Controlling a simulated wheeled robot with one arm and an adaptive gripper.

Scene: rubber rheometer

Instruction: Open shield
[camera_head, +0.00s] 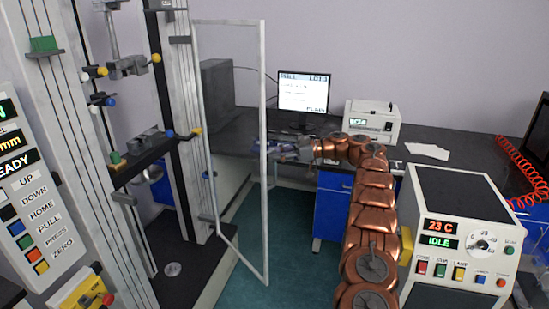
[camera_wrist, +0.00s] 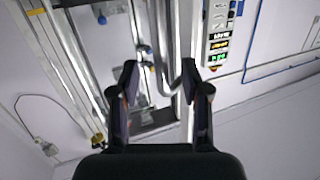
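The shield (camera_head: 265,215) is a clear panel in a thin pale frame beside the tall test machine (camera_head: 188,120). It stands swung out from the machine's right column, with its free edge toward my arm. My gripper (camera_head: 274,150) is at the height of the middle of that free edge, just to its right. In the wrist view my gripper (camera_wrist: 160,82) has its two dark fingers apart. A bent silver bar (camera_wrist: 163,65), which looks like a handle, shows between the fingers. I cannot tell whether the fingers touch it.
A bench (camera_head: 445,168) with a monitor (camera_head: 304,92) and a white instrument (camera_head: 373,122) stands behind my arm. A control box (camera_head: 460,235) is at the right front, and a button panel (camera_head: 25,190) at the left. Green floor (camera_head: 295,225) is clear below the shield.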

